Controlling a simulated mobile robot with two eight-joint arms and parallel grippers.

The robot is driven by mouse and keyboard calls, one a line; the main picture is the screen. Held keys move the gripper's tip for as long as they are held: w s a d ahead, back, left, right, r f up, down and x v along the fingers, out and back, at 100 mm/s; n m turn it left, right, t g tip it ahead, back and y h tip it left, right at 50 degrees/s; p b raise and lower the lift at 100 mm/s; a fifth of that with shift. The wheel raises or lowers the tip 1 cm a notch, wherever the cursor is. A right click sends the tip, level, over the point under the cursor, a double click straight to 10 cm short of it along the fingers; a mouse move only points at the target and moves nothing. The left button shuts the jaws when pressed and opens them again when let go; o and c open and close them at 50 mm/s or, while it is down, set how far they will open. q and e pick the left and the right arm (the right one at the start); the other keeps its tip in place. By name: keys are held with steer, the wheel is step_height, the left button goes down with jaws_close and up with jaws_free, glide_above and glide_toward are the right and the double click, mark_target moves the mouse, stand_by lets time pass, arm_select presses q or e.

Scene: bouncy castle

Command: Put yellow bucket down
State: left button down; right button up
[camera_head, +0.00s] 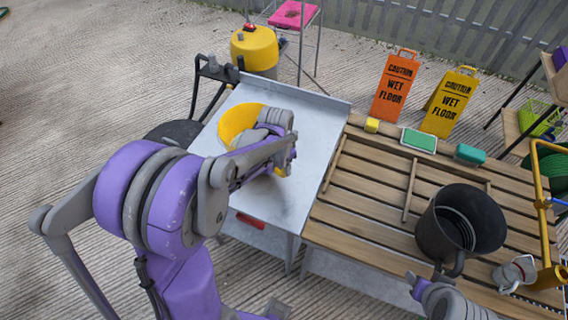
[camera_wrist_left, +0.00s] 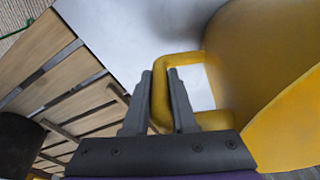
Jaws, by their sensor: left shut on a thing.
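The yellow bucket (camera_head: 238,122) is over the grey metal table (camera_head: 300,110), partly hidden behind my left gripper (camera_head: 283,150). In the left wrist view the bucket (camera_wrist_left: 285,100) fills the right side, and its looped handle (camera_wrist_left: 180,59) runs between the fingers of my left gripper (camera_wrist_left: 160,88). The left gripper is shut on the handle. Whether the bucket's base touches the table cannot be told. Part of my right arm shows at the bottom right of the head view, by the dark pot; its jaws cannot be made out.
A slatted wooden table (camera_head: 375,190) adjoins on the right, with a dark pot (camera_head: 432,235), sponges and a metal mug (camera_head: 515,272). Orange (camera_head: 394,88) and yellow (camera_head: 450,103) wet-floor signs stand behind. A yellow tank (camera_head: 255,48) is behind the metal table. The metal table's right part is clear.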

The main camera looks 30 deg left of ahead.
arm_select(q)
steer(key=c, duration=0.7)
jaws_free()
steer(key=shift+f, duration=0.1)
steer(key=shift+r, duration=0.3)
step_height(320, 180, up, 11)
steer(key=s+p, duration=0.1)
steer(key=shift+s+d+f+n+t, duration=0.25)
steer(key=shift+s+d+n+t, duration=0.4)
steer(key=shift+s+d, duration=1.2)
steer(key=shift+s+d+f+n+t, duration=0.35)
steer(key=shift+s+d+t, duration=0.45)
steer(key=shift+s, duration=2)
steer(key=shift+s+d+f+n+t, duration=0.2)
steer(key=shift+s+d+n+t, duration=0.5)
steer(key=shift+s+d, duration=1.15)
steer(key=shift+s+a, duration=0.5)
steer(key=shift+a, duration=0.1)
